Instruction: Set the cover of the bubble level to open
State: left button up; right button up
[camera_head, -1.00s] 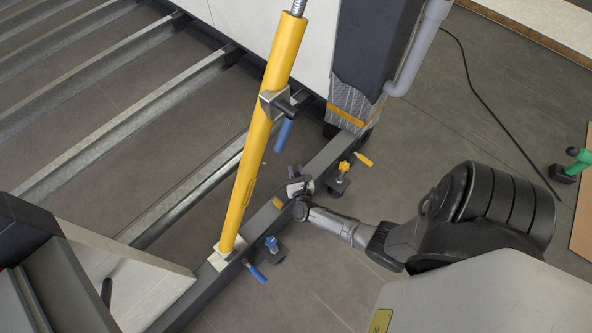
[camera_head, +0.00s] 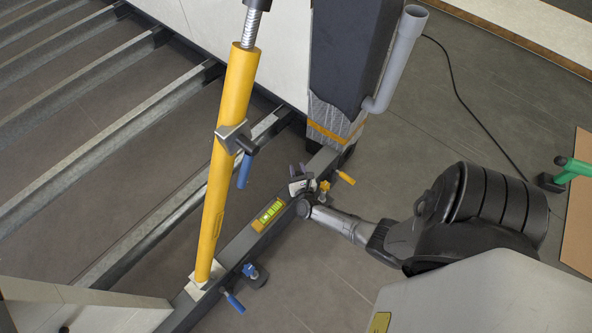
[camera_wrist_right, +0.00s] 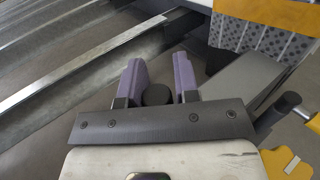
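The bubble level (camera_head: 267,215) lies along the dark beam (camera_head: 236,250) in the head view. Its bright green vial face is exposed, in a yellow-orange body. I cannot make out the cover as a separate part; the level's upper right end is close to my right gripper. My right gripper (camera_head: 299,178) is just beyond that end, over the beam. In the right wrist view, the two purple fingers of my right gripper (camera_wrist_right: 157,75) stand apart, with nothing visibly held between the tips. A dark round shape shows between their bases. My left gripper is not in view.
A yellow prop (camera_head: 220,170) stands on the beam left of the level. A blue-handled clamp (camera_head: 250,272) and a yellow-handled clamp (camera_head: 325,187) sit along the beam. A wrapped post (camera_head: 350,70) and grey pipe (camera_head: 393,62) stand behind.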

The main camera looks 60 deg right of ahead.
jog(key=o, duration=0.3)
jog(key=shift+s+d, duration=0.15)
jog(key=shift+d, duration=0.25)
jog(key=shift+o, duration=0.5)
jog(key=shift+a, duration=0.45)
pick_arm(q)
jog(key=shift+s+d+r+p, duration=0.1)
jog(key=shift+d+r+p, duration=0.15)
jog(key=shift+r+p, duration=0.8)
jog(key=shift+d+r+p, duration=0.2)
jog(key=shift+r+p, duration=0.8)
pick_arm(e)
jog(key=v, duration=1.3)
jog(key=shift+s, duration=0.25)
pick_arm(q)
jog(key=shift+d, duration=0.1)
pick_arm(e)
jog(key=shift+a, duration=0.1)
